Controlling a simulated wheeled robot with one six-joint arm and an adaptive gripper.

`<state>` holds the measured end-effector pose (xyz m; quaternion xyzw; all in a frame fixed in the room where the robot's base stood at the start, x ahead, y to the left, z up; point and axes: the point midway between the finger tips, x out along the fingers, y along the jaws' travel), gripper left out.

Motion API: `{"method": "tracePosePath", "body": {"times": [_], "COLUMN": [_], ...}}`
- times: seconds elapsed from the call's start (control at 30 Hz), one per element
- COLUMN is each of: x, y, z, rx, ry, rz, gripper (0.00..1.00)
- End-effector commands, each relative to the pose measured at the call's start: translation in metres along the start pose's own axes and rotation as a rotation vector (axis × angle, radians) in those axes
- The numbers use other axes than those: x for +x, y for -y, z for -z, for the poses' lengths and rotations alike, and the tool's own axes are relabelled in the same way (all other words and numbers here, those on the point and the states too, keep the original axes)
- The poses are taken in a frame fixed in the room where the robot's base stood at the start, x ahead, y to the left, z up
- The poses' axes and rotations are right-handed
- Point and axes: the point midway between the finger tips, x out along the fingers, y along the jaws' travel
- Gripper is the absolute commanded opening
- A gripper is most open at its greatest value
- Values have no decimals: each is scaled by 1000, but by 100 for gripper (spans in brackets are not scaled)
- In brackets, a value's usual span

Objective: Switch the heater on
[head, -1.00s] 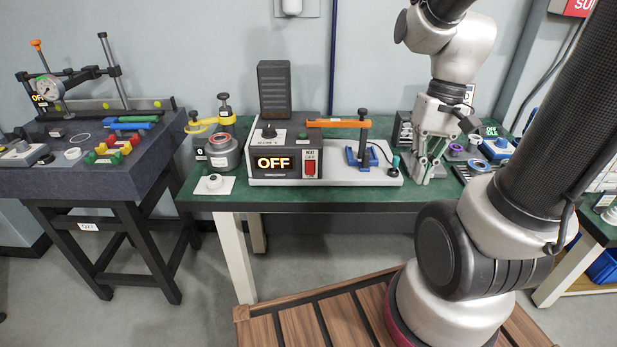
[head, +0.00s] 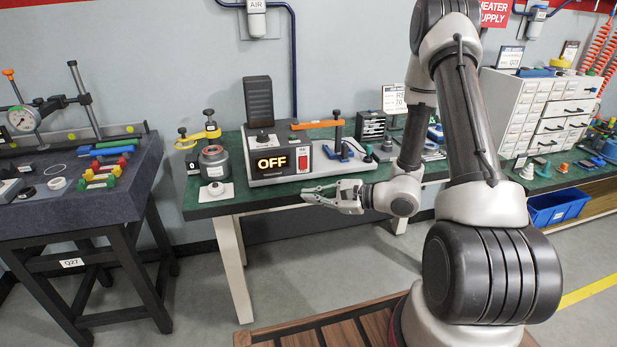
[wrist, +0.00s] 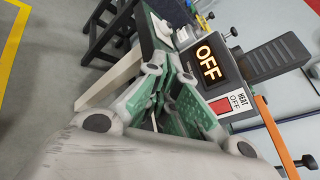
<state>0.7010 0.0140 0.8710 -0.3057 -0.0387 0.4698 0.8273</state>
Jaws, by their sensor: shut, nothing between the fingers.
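The heater unit (head: 272,178) is a white and dark box on the green bench, and its display (head: 271,162) reads OFF in lit letters. To the right of the display is a red rocker switch (head: 304,164). In the wrist view the switch (wrist: 221,105) sits under the label HEAT OFF, beside the OFF display (wrist: 209,62). My gripper (head: 305,195) is shut and empty. It lies level in front of the bench's front edge, below the switch and apart from it. The wrist view also shows its fingers (wrist: 168,75), with the heater panel beyond them.
A dark finned block (head: 258,100) stands behind the display. An orange bar (head: 316,124) on a post is to the right. A grey round pot (head: 211,160) with a yellow clamp stands left of the unit. A dark table (head: 70,215) is further left.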

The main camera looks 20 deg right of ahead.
Motion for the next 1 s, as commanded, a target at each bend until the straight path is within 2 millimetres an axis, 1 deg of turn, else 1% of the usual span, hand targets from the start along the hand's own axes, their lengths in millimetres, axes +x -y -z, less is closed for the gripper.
{"method": "tracePosePath", "body": {"times": [0.03, 0.1, 0.2, 0.3, 0.67, 0.87, 1.0], "x": [4, 7, 8, 8, 9, 19, 31], "y": [17, 34, 46, 46, 47, 58, 72], "z": [4, 8, 8, 6, 7, 14, 24], "rx": [-28, -64, -115, -146, -148, -149, -150], "ry": [-16, -37, -47, -44, -43, -42, -43], "rz": [58, 122, 168, 166, 164, 163, 164], "gripper": [0, 0, 0, 0, 0, 0, 0]}}
